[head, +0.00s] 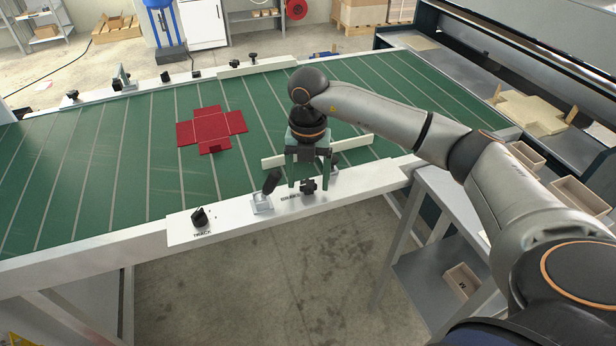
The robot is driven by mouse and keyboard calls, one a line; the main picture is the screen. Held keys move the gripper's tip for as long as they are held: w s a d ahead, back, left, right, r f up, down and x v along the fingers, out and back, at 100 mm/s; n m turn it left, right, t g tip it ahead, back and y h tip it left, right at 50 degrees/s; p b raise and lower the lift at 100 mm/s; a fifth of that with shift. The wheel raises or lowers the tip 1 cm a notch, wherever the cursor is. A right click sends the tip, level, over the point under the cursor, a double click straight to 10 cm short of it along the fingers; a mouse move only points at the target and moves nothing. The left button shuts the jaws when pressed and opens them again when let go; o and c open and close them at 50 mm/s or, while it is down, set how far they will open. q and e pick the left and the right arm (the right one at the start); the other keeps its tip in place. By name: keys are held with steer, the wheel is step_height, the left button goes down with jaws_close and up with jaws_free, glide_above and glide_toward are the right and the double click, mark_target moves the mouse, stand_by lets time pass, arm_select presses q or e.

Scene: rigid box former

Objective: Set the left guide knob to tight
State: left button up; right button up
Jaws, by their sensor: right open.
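My right gripper (310,187) points down over the near rail of the green belt, its fingers apart. A black knob (308,186) on the rail shows between or just behind the fingertips; I cannot tell if they touch it. The label beside it is partly covered. A white guide bar (356,143) lies behind the gripper, with a dark knob (335,159) near it, partly hidden. A second guide bar (257,66) on the far side carries two dark knobs (252,57). No readable label marks the left guide knob or its setting. My left gripper is out of view.
A black knob labelled TRACK (199,217) and a black-handled lever (271,182) stand on the near rail, left of the gripper. A red cross-shaped blank (211,128) lies flat on the belt (100,180). Bins (582,198) stand at right. The belt's left part is clear.

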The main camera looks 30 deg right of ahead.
mark_target(308, 184)
step_height(308, 184, up, 12)
steer(key=shift+r, duration=0.25)
stand_by(0.6)
